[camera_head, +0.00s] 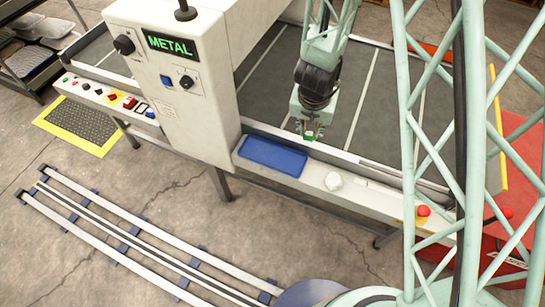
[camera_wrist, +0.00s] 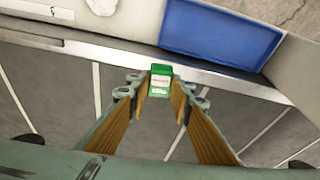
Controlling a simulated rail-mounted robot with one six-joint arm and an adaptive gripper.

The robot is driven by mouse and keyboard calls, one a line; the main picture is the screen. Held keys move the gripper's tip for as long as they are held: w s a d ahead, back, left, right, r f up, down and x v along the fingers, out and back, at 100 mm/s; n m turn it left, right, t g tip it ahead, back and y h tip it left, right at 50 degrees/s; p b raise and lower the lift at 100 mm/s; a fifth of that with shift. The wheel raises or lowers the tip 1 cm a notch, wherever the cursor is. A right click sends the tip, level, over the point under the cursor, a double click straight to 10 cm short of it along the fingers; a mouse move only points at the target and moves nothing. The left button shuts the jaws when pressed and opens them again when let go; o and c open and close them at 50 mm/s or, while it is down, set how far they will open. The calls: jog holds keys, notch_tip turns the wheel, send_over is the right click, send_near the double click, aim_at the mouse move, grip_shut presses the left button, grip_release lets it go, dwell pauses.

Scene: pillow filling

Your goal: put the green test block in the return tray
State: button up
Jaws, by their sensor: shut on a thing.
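The green test block (camera_wrist: 161,82) with a white label is held between the fingertips of my gripper (camera_wrist: 160,100) in the wrist view. In the head view my gripper (camera_head: 310,130) hangs over the dark belt near its front edge, with a bit of the green block (camera_head: 309,137) showing at the tips. The blue return tray (camera_head: 272,157) lies on the front ledge, left of and nearer than the gripper. It also shows at the upper right of the wrist view (camera_wrist: 220,30), apart from the block. The tray looks empty.
The tall white cabinet (camera_head: 172,70) with a lit METAL display stands left of the tray. A white round object (camera_head: 333,181) sits on the ledge to the tray's right, and a red button (camera_head: 423,211) is farther right. The dark belt (camera_head: 265,85) around my gripper is clear.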

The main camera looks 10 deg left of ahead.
jog(key=s+a+f+b, duration=0.1)
jog(key=s+a+f, duration=0.1)
jog(key=s+a, duration=0.6)
jog(key=s+a+f+m+b, duration=0.1)
jog(key=s+a+f+b, duration=0.1)
jog(key=s+a, duration=0.6)
jog(key=shift+s+f, duration=0.75)
jog(key=shift+s, duration=1.35)
jog(key=shift+a, duration=0.1)
jog(key=shift+w+d+f, duration=0.25)
jog(key=shift+w+d, duration=0.35)
jog(key=shift+w, duration=1.8)
jog(key=shift+w+d+f, duration=0.2)
jog(key=shift+w+d, duration=0.35)
jog(key=shift+w, duration=1.8)
jog(key=shift+w+d+f, duration=0.25)
jog(key=shift+w+d, duration=0.35)
jog(key=shift+w, duration=1.8)
jog(key=shift+w+d, duration=0.15)
jog(key=shift+w, duration=0.35)
jog(key=shift+w+f, duration=0.2)
jog(key=shift+f, duration=0.05)
jog(key=shift+f+b, duration=1)
jog(key=shift+f, duration=0.6)
